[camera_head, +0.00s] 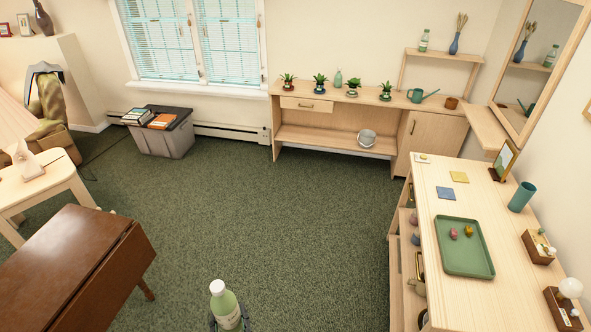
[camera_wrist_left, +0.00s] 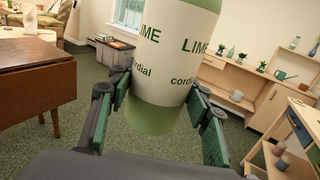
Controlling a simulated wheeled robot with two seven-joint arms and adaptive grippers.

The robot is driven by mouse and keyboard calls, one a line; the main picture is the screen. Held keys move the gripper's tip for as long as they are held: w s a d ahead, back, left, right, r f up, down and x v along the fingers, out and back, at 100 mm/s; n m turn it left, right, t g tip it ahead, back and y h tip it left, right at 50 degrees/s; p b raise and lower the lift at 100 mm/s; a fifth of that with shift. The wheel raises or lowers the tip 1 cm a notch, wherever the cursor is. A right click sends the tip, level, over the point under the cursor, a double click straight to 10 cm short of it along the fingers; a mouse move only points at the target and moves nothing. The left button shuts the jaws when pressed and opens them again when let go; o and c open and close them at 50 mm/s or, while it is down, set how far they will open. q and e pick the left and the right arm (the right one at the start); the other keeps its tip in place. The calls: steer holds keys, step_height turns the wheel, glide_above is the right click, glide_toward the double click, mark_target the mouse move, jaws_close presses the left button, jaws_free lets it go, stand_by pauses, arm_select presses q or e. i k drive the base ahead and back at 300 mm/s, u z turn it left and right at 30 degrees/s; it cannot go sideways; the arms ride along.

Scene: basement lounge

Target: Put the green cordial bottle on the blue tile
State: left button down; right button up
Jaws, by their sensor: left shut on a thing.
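The green cordial bottle (camera_head: 225,306) has a white cap and a white label, and shows at the bottom of the head view. In the left wrist view the bottle (camera_wrist_left: 165,60) is upright, its label reading "LIME cordial". My left gripper (camera_wrist_left: 155,110) is shut on the bottle, one finger on each side, and holds it above the carpet. The blue tile (camera_head: 446,193) lies flat and bare on the light wood counter (camera_head: 490,213) at the right, apart from the bottle. My right gripper does not show.
A yellow tile (camera_head: 459,177) lies behind the blue tile. A green tray (camera_head: 466,268) with small items lies in front of it, and a teal cup (camera_head: 522,197) stands to the right. A brown table (camera_head: 75,265) is at the left. Carpet between is clear.

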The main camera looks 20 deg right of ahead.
mark_target(446, 193)
steer(key=z, duration=0.25)
steer(key=i, duration=1.6)
steer(key=z, duration=1.15)
steer(key=i, duration=1.25)
steer(key=z, duration=1.15)
steer(key=i, duration=0.4)
steer(key=z, duration=0.15)
